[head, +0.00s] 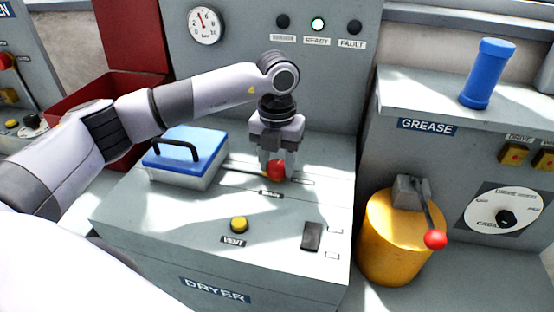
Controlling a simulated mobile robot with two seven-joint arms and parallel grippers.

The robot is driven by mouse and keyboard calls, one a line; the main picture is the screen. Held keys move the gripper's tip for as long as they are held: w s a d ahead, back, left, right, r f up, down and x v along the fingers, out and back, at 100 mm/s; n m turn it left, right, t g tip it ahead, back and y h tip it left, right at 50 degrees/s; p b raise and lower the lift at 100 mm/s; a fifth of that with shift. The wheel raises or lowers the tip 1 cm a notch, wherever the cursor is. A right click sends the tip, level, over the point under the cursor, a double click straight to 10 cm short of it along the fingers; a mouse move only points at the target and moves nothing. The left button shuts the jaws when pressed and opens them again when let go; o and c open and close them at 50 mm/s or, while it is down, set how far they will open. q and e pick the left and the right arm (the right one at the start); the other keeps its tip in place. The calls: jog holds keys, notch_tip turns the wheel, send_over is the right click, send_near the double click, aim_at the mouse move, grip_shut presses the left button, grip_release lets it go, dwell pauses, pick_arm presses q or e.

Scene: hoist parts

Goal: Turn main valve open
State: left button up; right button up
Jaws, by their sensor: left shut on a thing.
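My left arm reaches in from the left over the top of the cabinet labelled DRYER (150,228). My left gripper (276,168) points down and is shut on a red ball knob (277,170) at the end of a thin lever (243,173). The lever runs left from the knob, low over the cabinet top, towards the blue-lidded box. Its pivot and the label beside it are too small or hidden to make out. I cannot tell which lever is the main valve. My right gripper is not in view.
A blue-lidded box (185,150) with a black handle stands left of the gripper. In front are a yellow button (239,224) and a black rocker switch (312,236). At right are a yellow drum (390,240), a red-knobbed lever (434,238) and a blue cylinder (486,74).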

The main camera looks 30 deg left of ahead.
aim_at(277, 164)
pick_arm(q)
jog(key=shift+n, duration=1.5)
jog(key=o, duration=1.1)
jog(key=shift+c, duration=0.2)
jog(key=shift+r, duration=3.6)
jog(key=shift+o, duration=1.3)
